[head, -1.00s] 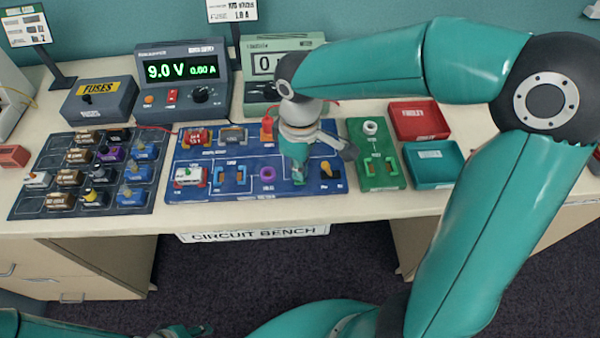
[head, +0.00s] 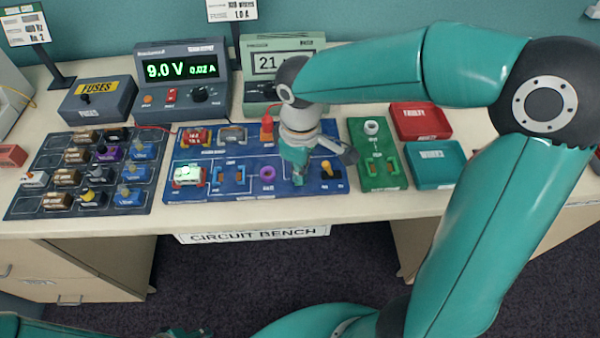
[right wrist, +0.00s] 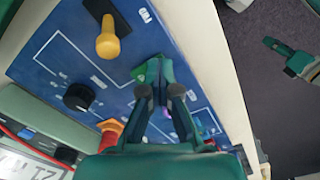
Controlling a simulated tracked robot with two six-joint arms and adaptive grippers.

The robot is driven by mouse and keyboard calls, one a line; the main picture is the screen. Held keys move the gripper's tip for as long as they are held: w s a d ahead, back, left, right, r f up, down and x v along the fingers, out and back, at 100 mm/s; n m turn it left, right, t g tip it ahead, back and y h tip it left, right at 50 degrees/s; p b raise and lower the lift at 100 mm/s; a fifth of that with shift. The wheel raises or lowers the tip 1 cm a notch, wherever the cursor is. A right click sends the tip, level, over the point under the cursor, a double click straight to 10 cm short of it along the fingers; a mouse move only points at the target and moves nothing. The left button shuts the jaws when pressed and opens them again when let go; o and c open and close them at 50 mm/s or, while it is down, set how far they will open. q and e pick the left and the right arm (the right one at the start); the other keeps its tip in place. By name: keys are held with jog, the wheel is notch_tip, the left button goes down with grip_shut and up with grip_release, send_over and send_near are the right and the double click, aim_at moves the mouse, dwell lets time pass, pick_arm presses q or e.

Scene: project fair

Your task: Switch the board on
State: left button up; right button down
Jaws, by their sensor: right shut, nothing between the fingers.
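The blue circuit board (head: 255,188) lies on the bench in the head view. Its yellow-handled switch (head: 327,168) stands at the right end; the yellow lever (right wrist: 107,38) also shows in the right wrist view, tilted. A lamp block (head: 188,174) at the board's left glows pale. My right gripper (head: 298,180) is over the board, just left of the switch. In the right wrist view its fingertips (right wrist: 153,72) are together and empty, apart from the lever. My left gripper (right wrist: 285,56) is far off over the floor; its jaw opening is unclear.
A green panel (head: 378,180) and red (head: 420,108) and teal trays (head: 434,184) stand right of the board. The power supply (head: 182,112) reads 9.0 V and about 0.02 A; the meter (head: 310,42) behind shows 21.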

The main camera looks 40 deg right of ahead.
jog(key=shift+r+p, duration=3)
jog(key=shift+r, duration=0.5)
